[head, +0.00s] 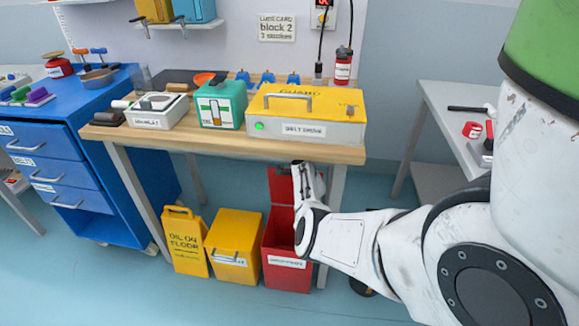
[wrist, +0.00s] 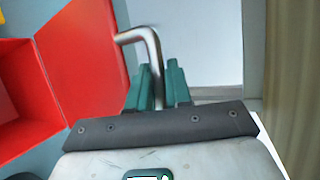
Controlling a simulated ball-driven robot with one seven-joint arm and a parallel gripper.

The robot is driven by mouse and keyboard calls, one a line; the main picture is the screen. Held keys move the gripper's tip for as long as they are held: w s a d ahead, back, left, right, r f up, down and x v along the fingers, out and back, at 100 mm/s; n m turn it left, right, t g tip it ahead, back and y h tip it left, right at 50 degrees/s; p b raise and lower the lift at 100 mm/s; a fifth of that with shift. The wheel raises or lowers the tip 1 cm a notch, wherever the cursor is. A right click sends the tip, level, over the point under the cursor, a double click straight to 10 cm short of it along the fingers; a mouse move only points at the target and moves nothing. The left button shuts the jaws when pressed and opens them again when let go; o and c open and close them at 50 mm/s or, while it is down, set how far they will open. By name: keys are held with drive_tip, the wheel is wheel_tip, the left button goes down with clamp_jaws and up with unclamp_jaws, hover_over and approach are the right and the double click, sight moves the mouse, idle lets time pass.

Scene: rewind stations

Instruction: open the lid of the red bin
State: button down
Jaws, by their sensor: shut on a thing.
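The red bin (head: 286,270) stands on the floor under the right end of the workbench. Its lid (head: 281,187) is raised and stands about upright at the back, so the bin's mouth is open. My gripper (head: 302,166) is beside the lid's right edge, just below the bench top. In the wrist view, the green fingers of my gripper (wrist: 159,84) are shut on a bent metal handle (wrist: 151,43). Red bin surfaces (wrist: 18,80) show at the left there. The handle's joint with the lid is not clear in the head view.
The wooden bench top (head: 240,147) is close above my gripper, with a bench leg (head: 331,210) close to the right. A yellow bin (head: 234,240) and a yellow floor sign (head: 185,240) stand left of the red bin. Open floor lies in front.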

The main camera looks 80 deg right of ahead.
drive_tip(key=c, duration=1.1)
unclamp_jaws()
drive_tip(key=shift+a+r, duration=0.1)
drive_tip(key=shift+p+v, duration=3.65)
drive_tip(key=shift+v, duration=1.6)
drive_tip(key=shift+c, duration=0.4)
